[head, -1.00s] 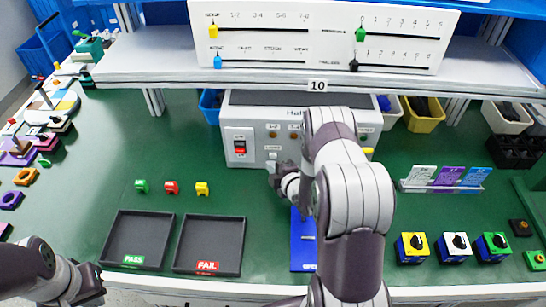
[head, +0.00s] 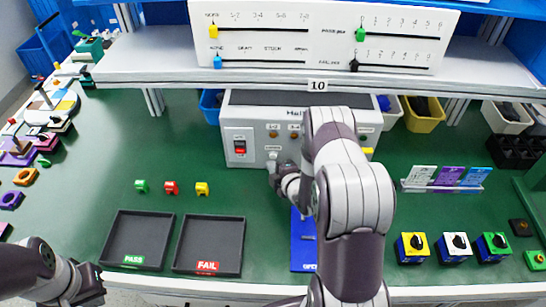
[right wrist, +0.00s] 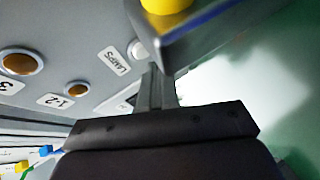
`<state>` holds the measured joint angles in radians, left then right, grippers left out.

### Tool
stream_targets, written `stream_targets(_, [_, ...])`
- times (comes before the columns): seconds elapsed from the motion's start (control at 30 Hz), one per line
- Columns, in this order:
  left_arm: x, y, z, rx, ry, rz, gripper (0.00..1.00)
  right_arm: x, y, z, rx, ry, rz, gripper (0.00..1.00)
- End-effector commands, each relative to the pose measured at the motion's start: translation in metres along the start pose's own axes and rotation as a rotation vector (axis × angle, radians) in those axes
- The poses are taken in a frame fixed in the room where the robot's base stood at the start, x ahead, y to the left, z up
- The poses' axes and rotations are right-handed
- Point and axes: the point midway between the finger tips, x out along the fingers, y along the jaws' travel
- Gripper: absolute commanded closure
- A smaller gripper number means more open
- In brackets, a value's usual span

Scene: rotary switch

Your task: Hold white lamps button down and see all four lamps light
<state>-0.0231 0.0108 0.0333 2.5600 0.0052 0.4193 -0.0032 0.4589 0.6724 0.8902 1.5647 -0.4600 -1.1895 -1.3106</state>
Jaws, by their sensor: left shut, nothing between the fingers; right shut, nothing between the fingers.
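The grey test box (head: 250,112) stands at the back of the bench. Its white lamps button (right wrist: 138,50) shows beside the LAMPS label (right wrist: 113,60) in the right wrist view. My right gripper (head: 276,166) is shut and empty at the box's front; in the right wrist view its fingertips (right wrist: 154,72) are close to the button. I cannot tell whether they touch it. Two amber lamps, 1-2 (right wrist: 77,88) and the one marked 3 (right wrist: 20,62), look dull brown and unlit. The other lamps are hidden or unclear behind my right arm. My left gripper (head: 98,282) is shut and empty at the front left.
A yellow part on a dark-edged block (right wrist: 168,8) overhangs the right fingers closely. A red switch (head: 239,147) is left of the button. PASS (head: 112,250) and FAIL (head: 190,255) trays and a blue plate (head: 303,255) lie in front. A shelf (head: 190,65) runs above.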

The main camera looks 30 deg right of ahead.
Motion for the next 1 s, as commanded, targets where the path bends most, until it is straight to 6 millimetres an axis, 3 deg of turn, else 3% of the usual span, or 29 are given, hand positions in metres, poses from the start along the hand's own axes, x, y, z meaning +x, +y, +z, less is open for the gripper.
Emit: stream_targets(1.0, [0.008,0.000,0.001,0.000,0.000,0.000,1.00,0.011,0.007,0.006,-0.002,0.001,0.004,1.00])
